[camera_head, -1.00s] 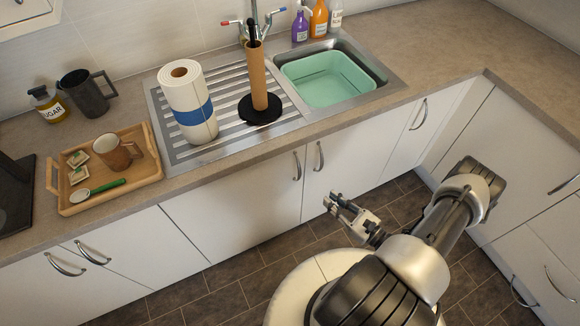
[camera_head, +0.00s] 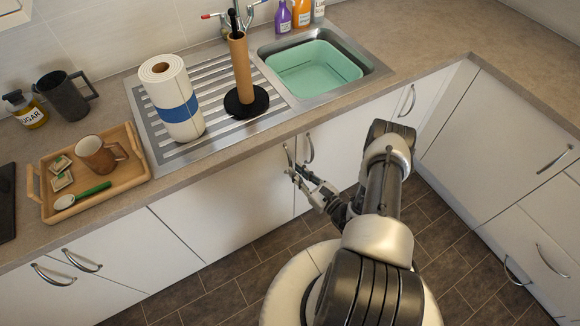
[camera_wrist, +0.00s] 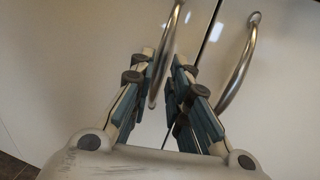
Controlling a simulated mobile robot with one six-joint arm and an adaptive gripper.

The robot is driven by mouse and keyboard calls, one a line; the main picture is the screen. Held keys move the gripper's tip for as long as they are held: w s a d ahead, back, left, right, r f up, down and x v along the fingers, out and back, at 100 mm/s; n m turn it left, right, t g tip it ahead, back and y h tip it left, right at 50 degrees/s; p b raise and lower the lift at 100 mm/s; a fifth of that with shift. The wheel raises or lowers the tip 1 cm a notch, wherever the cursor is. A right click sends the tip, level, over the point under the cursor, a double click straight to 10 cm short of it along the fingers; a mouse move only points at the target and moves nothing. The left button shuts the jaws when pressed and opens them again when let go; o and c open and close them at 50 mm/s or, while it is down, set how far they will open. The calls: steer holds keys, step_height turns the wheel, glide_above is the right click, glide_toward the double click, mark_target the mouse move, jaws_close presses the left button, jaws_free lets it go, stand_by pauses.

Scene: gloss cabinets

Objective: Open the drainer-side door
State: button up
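The drainer-side door (camera_head: 230,200) is a white gloss door under the draining board, and it is shut. Its curved metal handle (camera_head: 287,156) is at its upper right; in the wrist view this handle (camera_wrist: 172,45) is the left one of two. My gripper (camera_head: 298,174) is at this handle. In the wrist view my gripper (camera_wrist: 168,68) has its fingers apart, with the handle's lower part between them. I cannot tell whether either finger touches it.
The neighbouring door's handle (camera_head: 308,148) is close on the right, also seen in the wrist view (camera_wrist: 242,62). A paper towel roll (camera_head: 172,100), a black-based holder (camera_head: 241,75) and a wooden tray (camera_head: 140,165) stand above. Floor (camera_head: 225,270) before the door is clear.

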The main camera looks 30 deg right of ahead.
steer(key=shift+b+x, duration=0.3)
steer(key=shift+x, duration=1.8)
steer(key=shift+c, duration=0.2)
jaws_close()
